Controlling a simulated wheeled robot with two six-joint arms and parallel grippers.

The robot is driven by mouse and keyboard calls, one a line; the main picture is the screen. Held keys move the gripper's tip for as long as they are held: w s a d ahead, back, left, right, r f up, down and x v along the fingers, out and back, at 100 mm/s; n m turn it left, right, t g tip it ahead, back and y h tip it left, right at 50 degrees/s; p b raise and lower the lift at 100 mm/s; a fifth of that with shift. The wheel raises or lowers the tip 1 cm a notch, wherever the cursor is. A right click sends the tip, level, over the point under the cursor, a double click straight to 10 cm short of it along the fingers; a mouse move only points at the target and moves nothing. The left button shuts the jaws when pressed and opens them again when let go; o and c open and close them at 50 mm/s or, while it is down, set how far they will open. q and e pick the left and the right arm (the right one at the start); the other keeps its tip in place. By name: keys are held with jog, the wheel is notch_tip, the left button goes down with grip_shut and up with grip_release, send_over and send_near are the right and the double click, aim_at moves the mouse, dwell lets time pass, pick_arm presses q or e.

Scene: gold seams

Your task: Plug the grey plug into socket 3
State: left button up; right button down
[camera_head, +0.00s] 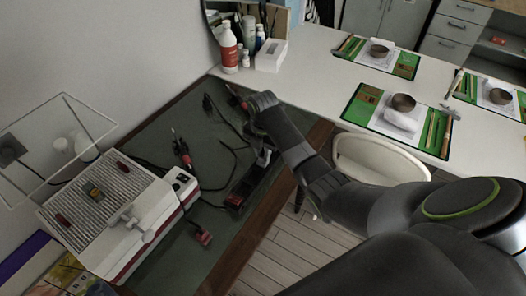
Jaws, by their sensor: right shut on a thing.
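My right arm reaches in from the right over the green mat. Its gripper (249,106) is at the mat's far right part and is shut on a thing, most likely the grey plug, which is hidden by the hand. A long dark power strip (243,187) with a red part at its near end lies along the mat's right side, nearer than the gripper. The gripper is apart from it. Its socket numbers are too small to read, so I cannot pick out socket 3. My left gripper is out of view.
A white and red machine (128,219) with a ribbed top stands at the left. Black cables and a red-tipped tool (182,150) lie on the green mat (165,262). A red-and-white bottle (229,50) and white box (270,55) stand behind. A white chair (380,160) is at the right.

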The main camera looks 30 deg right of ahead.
jog(key=shift+f, duration=0.6)
jog(key=c, duration=1.2)
grip_release()
notch_tip(320, 180, up, 9)
jog(key=shift+w+r, duration=0.1)
notch_tip(320, 180, up, 8)
jog(key=p, duration=0.8)
jog(key=shift+r, duration=0.15)
